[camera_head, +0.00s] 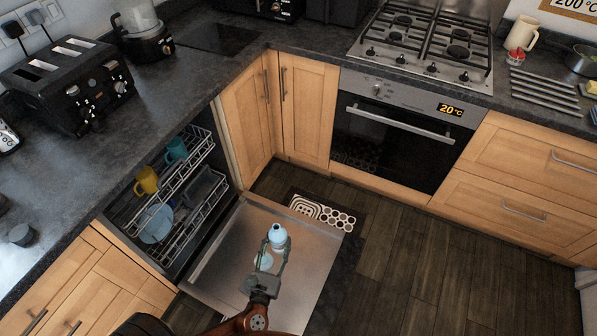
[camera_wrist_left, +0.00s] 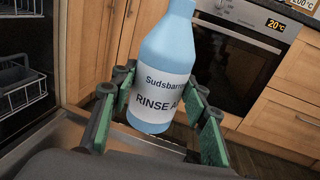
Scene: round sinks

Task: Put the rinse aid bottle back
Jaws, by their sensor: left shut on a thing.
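The rinse aid bottle (camera_head: 278,236) is light blue with a white cap end in the head view, above the open dishwasher door (camera_head: 305,258). My left gripper (camera_head: 272,256) is shut on it. In the left wrist view the bottle (camera_wrist_left: 166,68) stands slightly tilted between the green-padded fingers of my left gripper (camera_wrist_left: 157,108), and its white label reads "RINSE A". Its top is cut off there. My right gripper is not in view.
The dishwasher racks (camera_head: 178,205) hold a yellow mug (camera_head: 147,180), a teal mug (camera_head: 176,150) and a plate (camera_head: 156,223). A toaster (camera_head: 68,82) stands on the left counter. A patterned mat (camera_head: 322,213) lies beyond the door. The dark floor (camera_head: 420,265) to the right is clear.

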